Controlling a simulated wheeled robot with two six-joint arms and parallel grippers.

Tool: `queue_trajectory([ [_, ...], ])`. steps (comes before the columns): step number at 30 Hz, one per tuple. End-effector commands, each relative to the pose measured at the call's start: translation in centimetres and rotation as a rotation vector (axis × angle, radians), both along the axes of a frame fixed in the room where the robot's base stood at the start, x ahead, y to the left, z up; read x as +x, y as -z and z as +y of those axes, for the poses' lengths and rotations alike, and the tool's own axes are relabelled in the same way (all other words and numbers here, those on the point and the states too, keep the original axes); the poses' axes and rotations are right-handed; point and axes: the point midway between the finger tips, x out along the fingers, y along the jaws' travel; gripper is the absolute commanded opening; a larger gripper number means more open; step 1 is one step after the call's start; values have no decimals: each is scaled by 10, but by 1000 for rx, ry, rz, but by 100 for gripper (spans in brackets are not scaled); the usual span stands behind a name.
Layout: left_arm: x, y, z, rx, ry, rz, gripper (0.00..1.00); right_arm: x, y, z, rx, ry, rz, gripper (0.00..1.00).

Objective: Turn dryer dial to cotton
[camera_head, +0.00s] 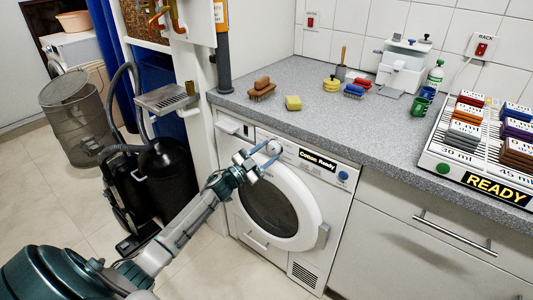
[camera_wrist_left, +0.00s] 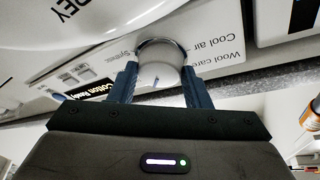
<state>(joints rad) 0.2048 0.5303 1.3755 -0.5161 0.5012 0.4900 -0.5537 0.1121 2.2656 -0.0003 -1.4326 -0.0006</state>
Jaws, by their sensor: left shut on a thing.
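The white dryer (camera_head: 300,208) stands under the counter with its round door closed. Its dial (camera_head: 272,147) is at the top of the front panel, and it also shows in the left wrist view (camera_wrist_left: 160,68) as a round knob with a shiny rim. My left gripper (camera_head: 264,155) is shut on the dial, with one blue finger on each side of it in the left wrist view (camera_wrist_left: 160,78). A black display (camera_head: 317,160) right of the dial reads "Cotton Ready". Labels "Cool air" and "Wool care" show near the dial in the wrist view. My right gripper is not in view.
The grey counter (camera_head: 300,115) above holds a brush (camera_head: 262,90), a yellow sponge (camera_head: 293,103) and a rack of colored blocks (camera_head: 475,150) marked "READY". A black vacuum (camera_head: 165,170) and a metal mesh bin (camera_head: 75,118) stand left of the dryer. Floor in front is clear.

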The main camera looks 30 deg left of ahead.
Motion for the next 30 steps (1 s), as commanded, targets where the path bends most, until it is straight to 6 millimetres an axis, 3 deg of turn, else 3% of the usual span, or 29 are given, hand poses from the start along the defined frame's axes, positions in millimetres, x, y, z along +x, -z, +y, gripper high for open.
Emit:
queue_trajectory([
  [5,0,1,0,0,1,1,21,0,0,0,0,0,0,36],
  [6,0,1,0,0,1,1,48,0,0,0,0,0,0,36],
  [9,0,1,0,-1,0,0,65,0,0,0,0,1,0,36],
  [20,-4,2,2,1,0,1,65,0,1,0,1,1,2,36],
  [23,-15,7,5,2,0,2,65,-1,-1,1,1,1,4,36],
  [30,-57,21,20,3,2,6,65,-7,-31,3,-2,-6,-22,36],
])
